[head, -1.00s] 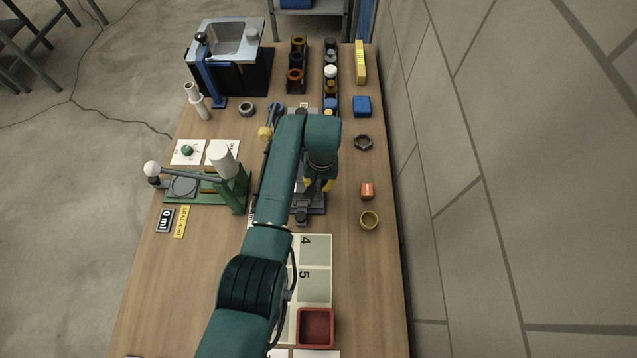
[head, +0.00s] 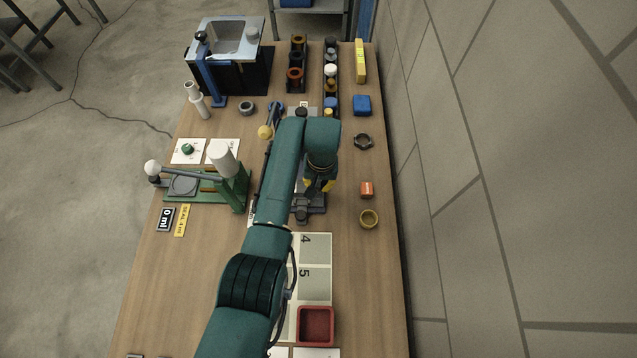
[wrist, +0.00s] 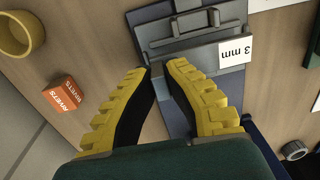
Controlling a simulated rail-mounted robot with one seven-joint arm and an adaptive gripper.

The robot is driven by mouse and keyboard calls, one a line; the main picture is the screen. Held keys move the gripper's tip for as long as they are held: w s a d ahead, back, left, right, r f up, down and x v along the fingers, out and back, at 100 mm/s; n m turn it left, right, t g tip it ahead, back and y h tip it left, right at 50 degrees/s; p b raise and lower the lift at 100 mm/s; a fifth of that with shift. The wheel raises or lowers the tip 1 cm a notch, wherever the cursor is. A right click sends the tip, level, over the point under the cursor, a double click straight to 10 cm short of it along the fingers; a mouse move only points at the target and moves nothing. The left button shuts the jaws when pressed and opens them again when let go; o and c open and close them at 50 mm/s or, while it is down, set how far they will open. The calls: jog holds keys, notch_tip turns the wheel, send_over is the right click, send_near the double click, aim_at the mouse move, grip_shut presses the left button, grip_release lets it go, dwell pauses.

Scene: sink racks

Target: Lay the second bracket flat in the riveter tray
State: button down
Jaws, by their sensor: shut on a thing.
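My gripper (wrist: 160,70) has yellow ribbed fingers with dark pads. The fingertips converge on a thin grey piece, partly hidden between them, at the front of a grey bench fixture (wrist: 180,27). I cannot make out that piece's full outline or whether it lies flat. The fixture has stepped grey bars and a white "3 mm" label (wrist: 235,52). In the head view my gripper (head: 318,185) is low over the fixture (head: 307,206), and my arm covers much of it. No separate second bracket can be told apart.
A green lever press (head: 235,190) stands left of my arm. A red tray (head: 316,310) sits at the front. The table's right front strip (head: 370,280) is clear.

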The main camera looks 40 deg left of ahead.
jog(key=shift+f, duration=0.15)
jog(key=shift+f+b, duration=0.3)
jog(key=shift+f, duration=0.05)
jog(key=shift+f, duration=0.35)
dwell(0.4)
jog(key=c, duration=1.2)
grip_release()
jog(key=shift+o, duration=0.2)
jog(key=r, duration=1.2)
jog(key=shift+w+d, duration=0.2)
